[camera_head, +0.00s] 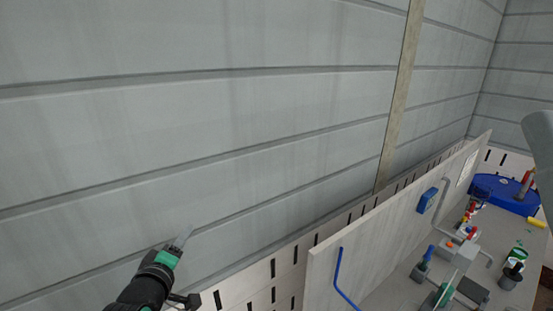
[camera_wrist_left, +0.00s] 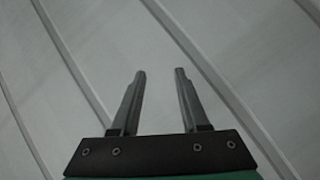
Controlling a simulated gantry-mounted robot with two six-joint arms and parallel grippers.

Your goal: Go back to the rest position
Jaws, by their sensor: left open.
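My left gripper (camera_head: 184,236) is at the bottom left of the head view, raised in front of the grey panelled wall. In the left wrist view the two fingers of the left gripper (camera_wrist_left: 160,75) stand apart with nothing between them. Only the plain wall shows behind them. My right gripper does not show in either view.
A workbench (camera_head: 400,284) at the lower right holds a blue round tray (camera_head: 497,192), a dark cup (camera_head: 510,277), a green-and-white bottle (camera_head: 517,257) and small fixtures. An upright board (camera_head: 375,240) stands along its back. The space around the left gripper is clear.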

